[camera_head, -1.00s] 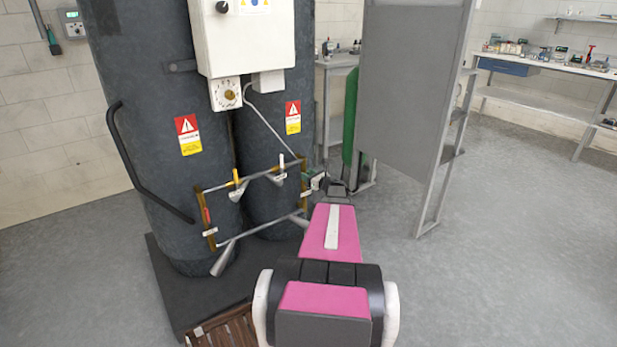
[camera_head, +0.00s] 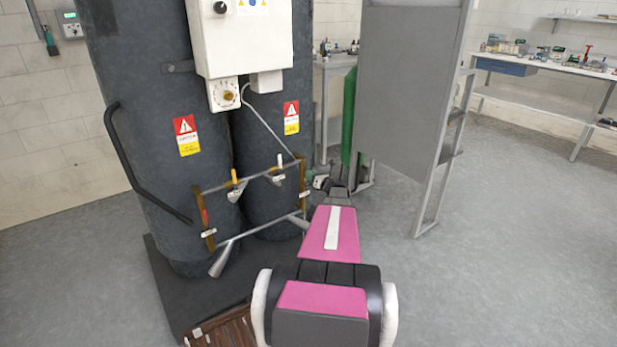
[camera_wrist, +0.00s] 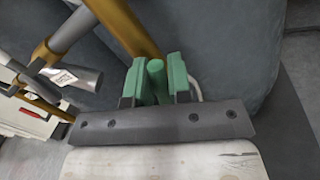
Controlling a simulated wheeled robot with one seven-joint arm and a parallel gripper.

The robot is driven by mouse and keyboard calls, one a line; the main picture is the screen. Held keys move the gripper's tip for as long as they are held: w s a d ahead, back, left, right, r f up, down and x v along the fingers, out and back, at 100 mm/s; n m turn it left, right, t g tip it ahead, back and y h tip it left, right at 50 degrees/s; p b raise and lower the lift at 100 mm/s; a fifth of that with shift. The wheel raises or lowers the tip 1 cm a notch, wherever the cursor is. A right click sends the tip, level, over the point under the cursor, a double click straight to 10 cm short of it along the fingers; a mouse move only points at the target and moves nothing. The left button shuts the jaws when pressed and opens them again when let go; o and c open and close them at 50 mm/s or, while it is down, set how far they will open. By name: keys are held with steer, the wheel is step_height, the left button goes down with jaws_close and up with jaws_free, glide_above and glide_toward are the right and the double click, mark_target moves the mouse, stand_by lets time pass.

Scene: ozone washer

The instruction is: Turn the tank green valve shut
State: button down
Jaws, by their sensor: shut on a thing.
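Two dark grey tanks (camera_head: 150,110) stand at the left in the head view, with a brass and grey pipe frame (camera_head: 208,222) at their front. In the wrist view my gripper (camera_wrist: 156,66) has green fingers, one on each side of a narrow green handle (camera_wrist: 156,84). The fingers are shut on this handle, beside a brass pipe (camera_wrist: 128,28). In the head view my gripper's end is at the right side of the pipe frame, small and partly hidden, and the green handle cannot be made out there.
A white control box (camera_head: 240,45) hangs above. A grey panel stand (camera_head: 410,90) and a green cylinder (camera_head: 349,115) stand at the right. The floor further right is clear.

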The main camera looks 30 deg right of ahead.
steer(key=d+f+m+t+h, duration=0.2)
steer(key=f+m, duration=0.4)
steer(key=m, duration=1)
steer(key=shift+w+d+f+h, duration=0.15)
steer(key=shift+d+h, duration=0.55)
steer(key=shift+d, duration=0.45)
steer(key=c, duration=1.1)
jaws_free()
steer(key=v, duration=1.1)
steer(key=shift+w, duration=0.1)
